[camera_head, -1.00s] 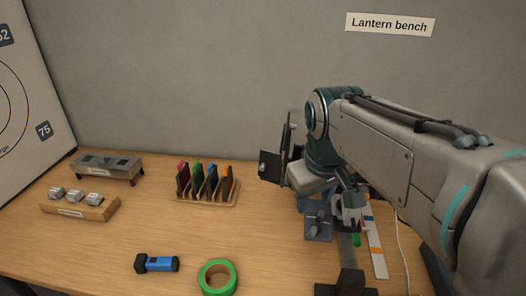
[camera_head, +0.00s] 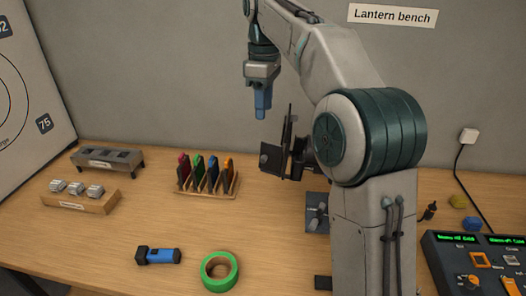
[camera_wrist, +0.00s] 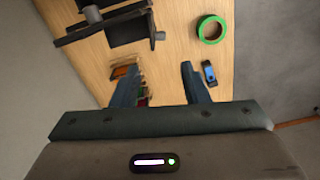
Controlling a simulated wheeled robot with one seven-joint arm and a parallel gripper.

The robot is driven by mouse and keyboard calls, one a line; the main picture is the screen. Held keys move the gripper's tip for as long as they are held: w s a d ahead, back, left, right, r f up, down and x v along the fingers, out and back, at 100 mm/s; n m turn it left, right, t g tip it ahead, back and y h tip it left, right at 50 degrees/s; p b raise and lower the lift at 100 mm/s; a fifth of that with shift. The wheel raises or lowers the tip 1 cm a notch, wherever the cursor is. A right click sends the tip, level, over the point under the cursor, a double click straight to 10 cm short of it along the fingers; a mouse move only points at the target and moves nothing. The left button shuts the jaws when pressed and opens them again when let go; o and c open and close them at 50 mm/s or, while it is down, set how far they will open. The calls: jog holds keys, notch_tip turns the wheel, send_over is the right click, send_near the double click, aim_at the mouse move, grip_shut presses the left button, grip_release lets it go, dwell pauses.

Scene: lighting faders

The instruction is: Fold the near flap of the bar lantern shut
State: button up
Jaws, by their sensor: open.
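The bar lantern is a dark fixture with thin black flaps, partly hidden behind my arm in the head view. One broad flap (camera_head: 272,158) faces left, and a narrow upright plate (camera_head: 290,125) stands above it. I cannot tell for certain which is the near flap. In the wrist view the lantern's dark plates (camera_wrist: 128,30) show at the upper left. My gripper (camera_head: 261,114) points down, empty, above and left of the lantern, apart from it. In the wrist view its two blue fingers (camera_wrist: 160,67) stand apart.
A rack of coloured cards (camera_head: 207,183), a block with silver pieces (camera_head: 80,197), a grey stand (camera_head: 107,160), a blue torch (camera_head: 158,256) and green tape (camera_head: 219,271) are on the bench. A control desk (camera_head: 480,262) is at the right. Bench between rack and tape is clear.

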aim_at(264, 156)
notch_tip(264, 156, down, 14)
jog(key=shift+s+r, duration=0.15)
dwell(0.4)
jog(key=c, duration=0.9)
